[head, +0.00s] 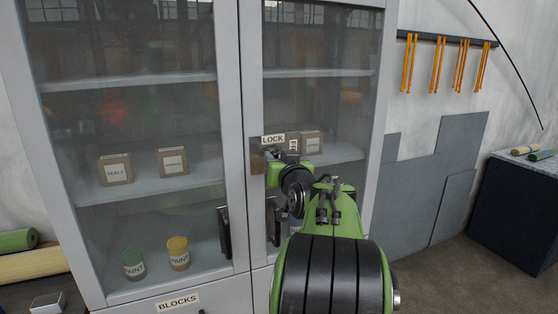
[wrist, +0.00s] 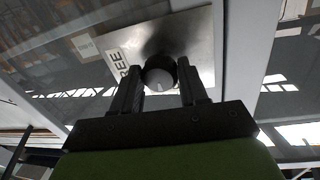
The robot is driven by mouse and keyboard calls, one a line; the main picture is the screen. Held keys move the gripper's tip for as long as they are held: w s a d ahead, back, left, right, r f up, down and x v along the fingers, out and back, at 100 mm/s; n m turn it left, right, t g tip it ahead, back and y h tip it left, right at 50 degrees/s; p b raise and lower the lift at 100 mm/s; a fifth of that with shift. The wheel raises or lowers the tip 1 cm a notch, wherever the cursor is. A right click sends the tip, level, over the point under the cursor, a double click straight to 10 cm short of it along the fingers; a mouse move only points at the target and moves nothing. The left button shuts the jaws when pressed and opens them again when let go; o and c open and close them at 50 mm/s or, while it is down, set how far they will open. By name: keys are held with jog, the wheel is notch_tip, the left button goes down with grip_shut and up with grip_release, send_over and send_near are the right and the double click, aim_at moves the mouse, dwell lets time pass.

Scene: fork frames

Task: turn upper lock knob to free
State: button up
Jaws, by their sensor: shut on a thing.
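The lock knob (wrist: 160,76) is round and dark with a pale mark on its near side. It sits on a pale metal plate (wrist: 198,38) on the cabinet door, and a FREE label (wrist: 124,64) lies left of it in the wrist view. My gripper (wrist: 160,68) has a finger on each side of the knob and is shut on it. In the head view, my gripper (head: 275,168) is at the brownish lock plate (head: 257,162), under the LOCK label (head: 273,139). The knob is hidden there by my gripper.
Two dark vertical handles, the left one (head: 224,232) and the right one (head: 272,220), stand out from the glass doors below the lock. Inside are boxes (head: 115,169) and paint cans (head: 178,254). A BLOCKS drawer (head: 225,293) lies below. Floor is open at right.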

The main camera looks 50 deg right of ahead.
jog(key=shift+s+d+r+m+y+p, duration=0.1)
jog(key=shift+m+y+p, duration=0.45)
jog(key=shift+m, duration=2.05)
jog(key=shift+w+a+f+m+y+p, duration=0.15)
jog(key=shift+m+p, duration=0.85)
jog(key=shift+m, duration=1.6)
jog(key=shift+s+d+r+m+y+p, duration=0.15)
jog(key=shift+m+y+p, duration=0.45)
jog(key=shift+m, duration=2)
jog(key=o, duration=1.1)
jog(key=shift+c, duration=0.2)
